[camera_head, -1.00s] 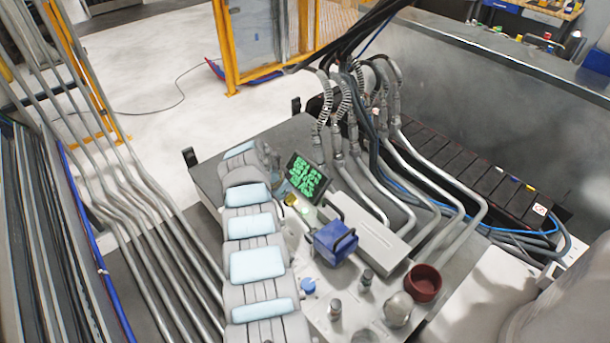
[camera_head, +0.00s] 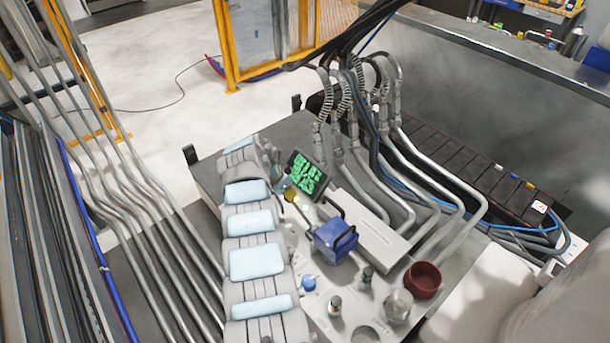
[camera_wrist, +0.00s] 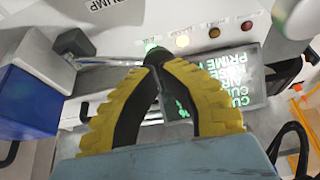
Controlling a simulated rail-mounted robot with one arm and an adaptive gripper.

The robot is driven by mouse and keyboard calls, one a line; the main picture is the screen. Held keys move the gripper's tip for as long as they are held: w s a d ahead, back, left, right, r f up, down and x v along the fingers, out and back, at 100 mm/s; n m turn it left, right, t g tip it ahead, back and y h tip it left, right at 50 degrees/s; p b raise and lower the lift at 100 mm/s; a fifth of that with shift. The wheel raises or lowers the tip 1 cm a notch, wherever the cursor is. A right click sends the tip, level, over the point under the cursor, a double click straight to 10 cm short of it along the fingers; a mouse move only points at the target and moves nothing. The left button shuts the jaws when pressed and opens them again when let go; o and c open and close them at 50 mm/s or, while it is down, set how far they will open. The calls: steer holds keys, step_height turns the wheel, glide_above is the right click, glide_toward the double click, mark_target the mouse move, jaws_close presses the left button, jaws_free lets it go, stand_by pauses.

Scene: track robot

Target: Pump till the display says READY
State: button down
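The display (camera_head: 307,175) is a dark screen with green text on the machine's far end; the text is too small to read in the head view. In the wrist view the display (camera_wrist: 232,68) is partly cut off by a yellow finger; "PRIME" and "CU" show, and READY is not seen. My gripper (camera_wrist: 158,56) has its two yellow-and-black fingers meeting at the tips. A PUMP label (camera_wrist: 104,11) is at the top left.
A blue box (camera_head: 335,242) with a black handle stands beside the display; it also shows in the wrist view (camera_wrist: 28,102). Indicator lights (camera_wrist: 182,41) line the panel. A dark red cup (camera_head: 423,279) and several knobs stand nearby. Grey pipes (camera_head: 440,185) run on the right.

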mark_target(289, 202)
steer(key=shift+f+b, duration=1.65)
steer(key=shift+f, duration=0.4)
steer(key=shift+r+p, duration=1.25)
steer(key=shift+r, duration=1.1)
steer(key=shift+f, duration=0.15)
steer(key=shift+r+p, duration=0.75)
steer(key=shift+r, duration=2.3)
